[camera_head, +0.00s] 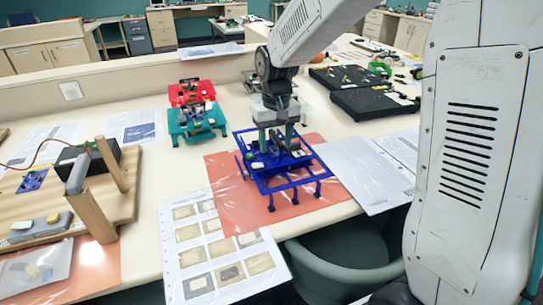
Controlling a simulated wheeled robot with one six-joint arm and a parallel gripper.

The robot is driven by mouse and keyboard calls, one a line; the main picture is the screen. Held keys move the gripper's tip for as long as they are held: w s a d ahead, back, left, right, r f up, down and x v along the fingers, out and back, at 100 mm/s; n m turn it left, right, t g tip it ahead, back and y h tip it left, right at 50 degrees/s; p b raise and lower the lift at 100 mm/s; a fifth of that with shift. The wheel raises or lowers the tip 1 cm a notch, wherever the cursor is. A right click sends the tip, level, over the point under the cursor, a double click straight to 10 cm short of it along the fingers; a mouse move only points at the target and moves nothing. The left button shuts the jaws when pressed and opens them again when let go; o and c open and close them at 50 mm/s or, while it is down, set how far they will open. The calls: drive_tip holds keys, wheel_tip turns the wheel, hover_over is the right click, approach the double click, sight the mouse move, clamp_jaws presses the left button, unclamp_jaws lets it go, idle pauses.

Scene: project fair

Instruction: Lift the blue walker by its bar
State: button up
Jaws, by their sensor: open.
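The blue walker (275,182) is a small open frame with several legs and dark feet. It stands on an orange sheet (234,205) near the front edge of the table. My gripper (278,148) points down over the back part of the walker, with its jaws open. The fingers hide part of the walker's top, and I cannot tell whether they touch it or are around its bar.
A teal walker (197,122) and a red walker (192,93) stand behind to the left. A wooden stand (95,190) is at the left. Black trays (372,100) lie at the back right. A green chair (340,262) is below the front edge.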

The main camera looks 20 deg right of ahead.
drive_tip(key=c, duration=0.8)
drive_tip(key=shift+c, duration=0.2)
